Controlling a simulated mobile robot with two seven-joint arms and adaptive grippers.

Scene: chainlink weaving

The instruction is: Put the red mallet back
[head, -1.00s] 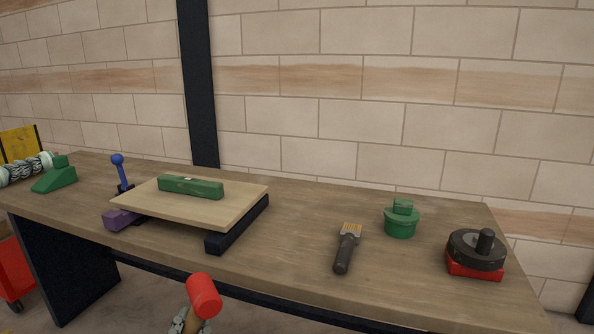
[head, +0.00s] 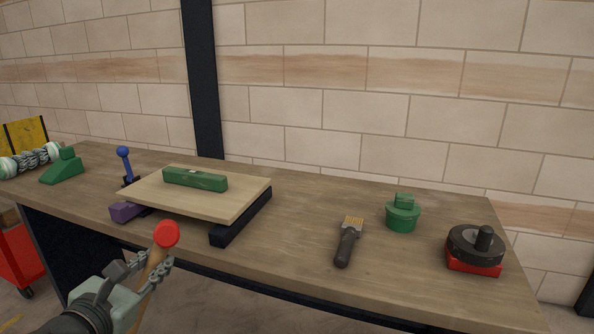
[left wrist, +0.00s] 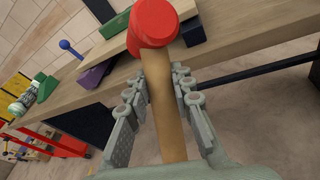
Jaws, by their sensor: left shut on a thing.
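The red mallet has a red head (head: 166,234) and a light wooden handle (head: 150,268). My left gripper (head: 148,272) is shut on the handle and holds the mallet in front of the workbench's front edge, head up. In the left wrist view the red mallet head (left wrist: 153,22) is at the top and the handle runs down between the two fingers of the left gripper (left wrist: 160,88). The workbench (head: 300,245) stands against a block wall. My right gripper is not in view.
On the bench a wooden board (head: 220,205) rests on dark supports with a green block (head: 195,179) on top. Bare bench lies between board and brush.

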